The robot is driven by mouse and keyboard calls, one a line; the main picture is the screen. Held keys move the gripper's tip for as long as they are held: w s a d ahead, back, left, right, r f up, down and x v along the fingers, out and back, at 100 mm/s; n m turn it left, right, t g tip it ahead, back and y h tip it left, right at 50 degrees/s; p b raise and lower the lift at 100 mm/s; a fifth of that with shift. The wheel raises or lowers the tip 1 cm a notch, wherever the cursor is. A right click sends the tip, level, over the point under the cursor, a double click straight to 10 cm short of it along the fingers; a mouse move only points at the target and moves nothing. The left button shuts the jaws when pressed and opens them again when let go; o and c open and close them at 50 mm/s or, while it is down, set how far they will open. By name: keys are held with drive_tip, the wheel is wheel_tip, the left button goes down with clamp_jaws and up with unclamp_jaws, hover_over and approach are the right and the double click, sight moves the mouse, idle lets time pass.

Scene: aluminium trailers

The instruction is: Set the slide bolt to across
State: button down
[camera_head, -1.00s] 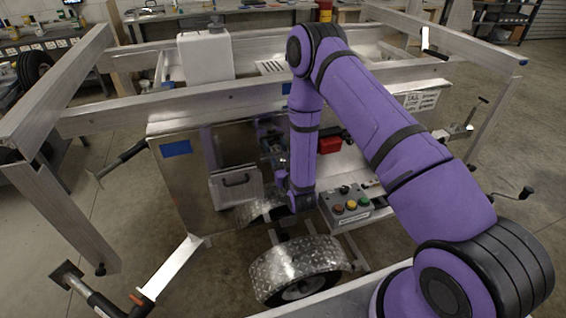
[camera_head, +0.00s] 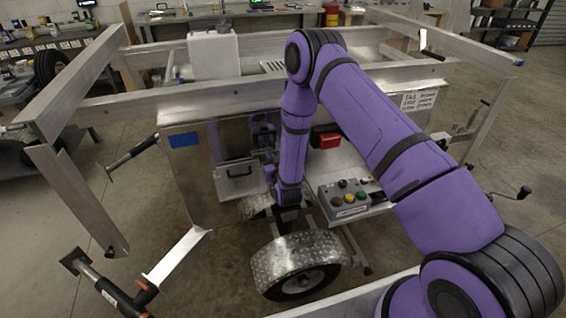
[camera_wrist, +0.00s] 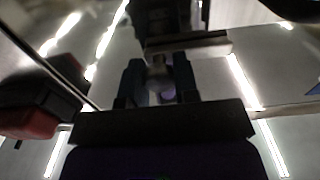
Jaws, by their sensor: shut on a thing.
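My gripper shows in the wrist view (camera_wrist: 158,82), its two dark fingers closed around a small pale metal part. This part seems to be the slide bolt's (camera_wrist: 157,70) knob or handle, but it is dim and mostly hidden between the fingers. A short metal bar (camera_wrist: 195,46) lies across just beyond the fingertips. In the head view my purple forearm hangs down in front of the trailer's side. It hides the fingers and the bolt there, so I cannot tell how the bolt is set.
The trailer's shiny panel (camera_head: 196,185) with a handled box (camera_head: 239,178) is left of my forearm. A red box (camera_head: 326,138) and a grey button box (camera_head: 345,200) are to its right. A wheel fender (camera_head: 298,262) stands below. Open floor lies at the left.

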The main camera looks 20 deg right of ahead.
drive_tip(key=shift+a, duration=1.15)
drive_tip(key=c, duration=0.9)
unclamp_jaws()
drive_tip(key=shift+a, duration=0.15)
drive_tip(key=shift+o, duration=0.2)
drive_tip(key=shift+s, duration=0.15)
drive_tip(key=s, duration=1)
drive_tip(key=shift+s, duration=0.3)
